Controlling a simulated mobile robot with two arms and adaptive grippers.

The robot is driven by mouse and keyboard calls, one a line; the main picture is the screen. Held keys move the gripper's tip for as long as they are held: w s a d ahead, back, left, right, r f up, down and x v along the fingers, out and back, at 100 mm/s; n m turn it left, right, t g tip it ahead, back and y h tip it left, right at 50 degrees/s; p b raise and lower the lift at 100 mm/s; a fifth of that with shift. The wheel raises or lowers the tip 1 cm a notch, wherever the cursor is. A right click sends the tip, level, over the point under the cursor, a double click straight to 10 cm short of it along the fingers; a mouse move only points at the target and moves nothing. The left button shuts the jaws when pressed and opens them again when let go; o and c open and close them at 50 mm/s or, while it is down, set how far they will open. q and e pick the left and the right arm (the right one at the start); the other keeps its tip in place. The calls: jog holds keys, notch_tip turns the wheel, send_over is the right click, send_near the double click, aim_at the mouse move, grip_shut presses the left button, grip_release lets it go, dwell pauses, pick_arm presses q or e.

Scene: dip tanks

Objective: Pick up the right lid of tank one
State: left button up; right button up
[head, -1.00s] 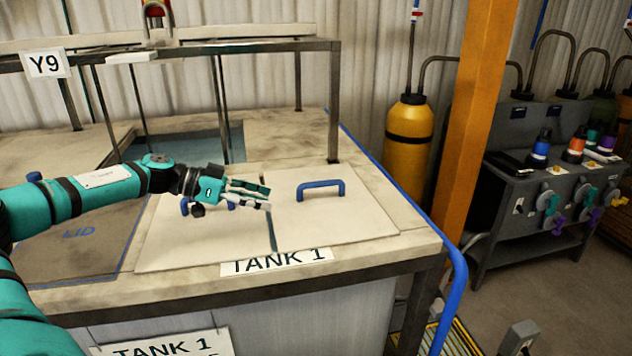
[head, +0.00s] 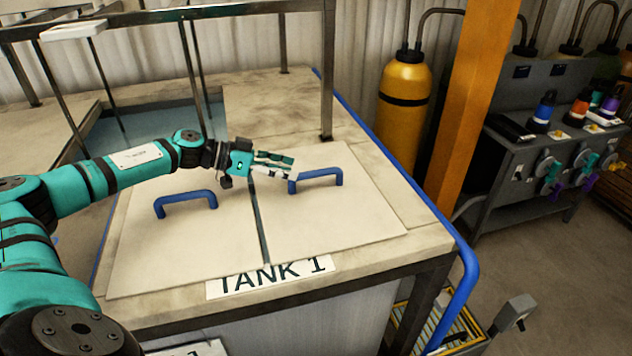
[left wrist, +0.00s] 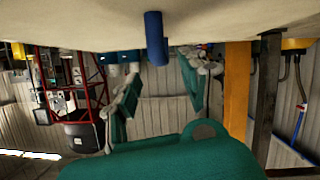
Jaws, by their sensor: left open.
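The right lid of tank one (head: 330,215) is a pale flat panel with a blue bar handle (head: 320,175). It lies flat on the tank top, beside the left lid (head: 185,245), which has its own blue handle (head: 185,198). My left gripper (head: 291,167) is open, with its fingertips at the left end of the right lid's handle. In the left wrist view the blue handle (left wrist: 156,40) shows between the two spread fingers, against the pale lid surface at the top. I cannot tell whether the fingers touch it. My right gripper is not in view.
A TANK 1 label (head: 270,277) is on the front edge. A metal frame (head: 327,80) stands behind the lids, over an opening (head: 150,120). A blue pipe (head: 465,270) runs around the right corner. An orange post (head: 470,110) and yellow cylinder (head: 403,110) stand right.

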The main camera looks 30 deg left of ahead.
aim_at(316, 173)
pick_arm(q)
jog(key=shift+x, duration=0.8)
jog(key=shift+w+d+f+p, duration=0.2)
jog(key=shift+w+d+p, duration=0.1)
jog(key=shift+w+d, duration=0.3)
jog(key=shift+w, duration=0.05)
jog(key=p+x, duration=0.2)
jog(key=x, duration=0.2)
jog(key=shift+w+r+p, duration=0.1)
jog(key=shift+w+p, duration=0.1)
jog(key=shift+p, duration=0.1)
jog(key=shift+w+d, duration=0.15)
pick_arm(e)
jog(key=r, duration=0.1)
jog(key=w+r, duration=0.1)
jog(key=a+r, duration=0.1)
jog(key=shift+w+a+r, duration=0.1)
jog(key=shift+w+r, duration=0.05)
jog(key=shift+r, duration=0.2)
pick_arm(q)
jog(key=shift+c, duration=0.9)
grip_shut()
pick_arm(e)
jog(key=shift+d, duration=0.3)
